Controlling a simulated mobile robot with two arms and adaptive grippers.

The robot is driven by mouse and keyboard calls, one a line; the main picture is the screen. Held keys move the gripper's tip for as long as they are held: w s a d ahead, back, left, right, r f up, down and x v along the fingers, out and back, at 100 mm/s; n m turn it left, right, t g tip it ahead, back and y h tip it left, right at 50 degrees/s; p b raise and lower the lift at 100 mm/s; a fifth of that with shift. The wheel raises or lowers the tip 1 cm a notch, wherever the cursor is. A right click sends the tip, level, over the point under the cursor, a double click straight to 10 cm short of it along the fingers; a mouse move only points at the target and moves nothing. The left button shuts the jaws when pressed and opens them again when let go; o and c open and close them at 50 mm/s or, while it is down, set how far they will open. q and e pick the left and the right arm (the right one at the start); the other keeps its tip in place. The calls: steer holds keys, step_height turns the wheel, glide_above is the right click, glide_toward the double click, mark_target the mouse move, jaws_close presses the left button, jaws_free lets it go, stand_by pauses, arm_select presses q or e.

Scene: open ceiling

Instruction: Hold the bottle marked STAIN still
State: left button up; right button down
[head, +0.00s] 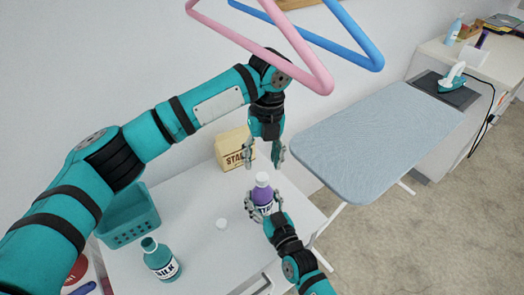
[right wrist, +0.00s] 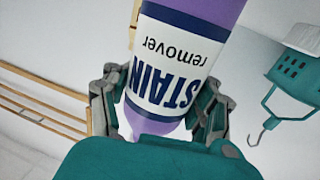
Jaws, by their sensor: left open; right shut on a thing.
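The purple bottle marked STAIN (head: 263,194), with a white cap, stands upright on the white table near its right side. Its label reads "STAIN remover" in the right wrist view (right wrist: 175,62). My right gripper (head: 264,211) is shut around the bottle's body from the front, with a finger on each side, as the right wrist view also shows (right wrist: 158,110). My left gripper (head: 264,160) is open and empty above and behind the bottle, its fingers pointing down, apart from the cap.
A yellow box marked STA (head: 234,149) stands behind the bottle. An ironing board (head: 375,140) is at right; pink (head: 270,52) and blue (head: 345,52) hangers hang above.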

arm_select(q)
steer(key=n, duration=0.4)
steer(key=shift+r+n, duration=0.2)
steer(key=shift+n, duration=0.1)
arm_select(e)
steer(key=shift+f, duration=0.1)
arm_select(q)
steer(key=n, duration=0.4)
steer(key=shift+r, duration=0.15)
steer(key=n, duration=0.6)
steer(key=shift+r+n, duration=0.2)
steer(key=shift+n, duration=0.2)
steer(key=n, duration=0.4)
steer(key=shift+r+t+h, duration=0.2)
steer(key=shift+t+h, duration=0.1)
steer(key=n, duration=0.4)
steer(key=shift+s+r+n, duration=0.1)
steer(key=shift+n, duration=0.2)
steer(key=n, duration=0.3)
steer(key=shift+r+n, duration=0.15)
steer(key=shift+n, duration=0.25)
steer(key=n, duration=0.3)
steer(key=shift+s+r+n, duration=0.1)
steer(key=shift+n, duration=0.2)
